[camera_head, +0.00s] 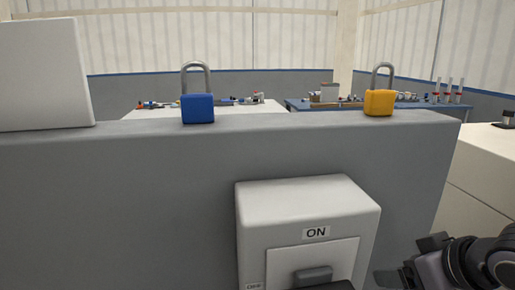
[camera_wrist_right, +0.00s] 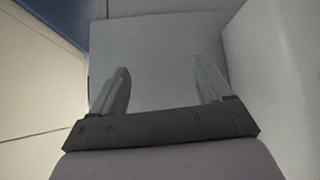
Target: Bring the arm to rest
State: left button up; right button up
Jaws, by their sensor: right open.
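My right arm comes in at the lower right of the head view. Its gripper (camera_head: 408,262) is to the right of a white switch box (camera_head: 258,225) labelled ON, apart from it. In the right wrist view the two fingers of this gripper (camera_wrist_right: 160,78) stand wide apart with nothing between them. A plain grey surface lies beyond the fingers. My left gripper is not in view.
A grey wall panel (camera_head: 120,200) carries the switch box, with a dark lever (camera_head: 313,274) low on it. A blue padlock (camera_head: 198,108) and a yellow padlock (camera_head: 379,102) stand on its top. Tables with small parts stand behind. A pale surface (camera_head: 485,160) is at right.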

jog(key=s+a+f+g+h, duration=0.1)
jog(key=s+a+f+g, duration=0.15)
jog(key=s+f, duration=0.75)
jog(key=s+a+f+g, duration=0.2)
jog(key=s+a+f, duration=0.1)
jog(key=s+f, duration=0.75)
jog(key=w+a+f+t+y+p, duration=0.1)
jog(key=w+a+f+t+p, duration=0.1)
jog(key=w+f+t+p, duration=0.2)
jog(key=shift+w+a+f+t+y, duration=0.3)
jog(key=shift+w+f+t, duration=0.95)
jog(key=shift+w, duration=0.6)
